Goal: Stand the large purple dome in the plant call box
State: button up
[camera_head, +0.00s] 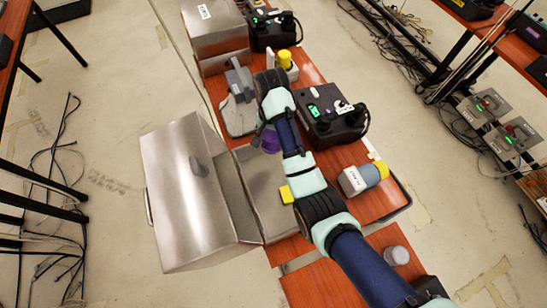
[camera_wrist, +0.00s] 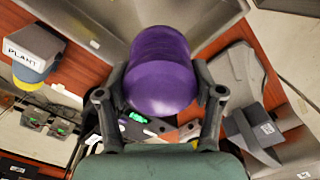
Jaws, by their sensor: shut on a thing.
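The large purple dome (camera_wrist: 160,70) is held between the two fingers of my gripper (camera_wrist: 161,95) in the wrist view. In the head view the purple dome (camera_head: 269,140) shows partly behind my arm, above the table by the far inner edge of an open metal box (camera_head: 195,190). This box has its lid swung out to the left. A grey, blue and yellow piece (camera_head: 362,178) lies right of my arm; in the wrist view its label (camera_wrist: 35,48) reads PLANT. I cannot read a label on the open box. My gripper's fingertips are hidden in the head view.
A closed metal box (camera_head: 215,28) stands at the far end. A grey device (camera_head: 240,95) lies beyond the open box. A black phone unit (camera_head: 335,122) stands right of my arm. A yellow piece (camera_head: 287,194) shows at the open box's right side. A grey cylinder (camera_head: 397,256) stands nearer.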

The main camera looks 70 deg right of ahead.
jog(key=shift+f+b, duration=5.15)
jog(key=shift+f, duration=4.95)
jog(key=shift+r, duration=0.1)
jog(key=o, duration=1.2)
jog(key=shift+f, duration=0.2)
notch_tip(320, 180, up, 12)
jog(key=p, duration=0.3)
jog(key=shift+r+p, duration=0.2)
jog(key=shift+p, duration=0.15)
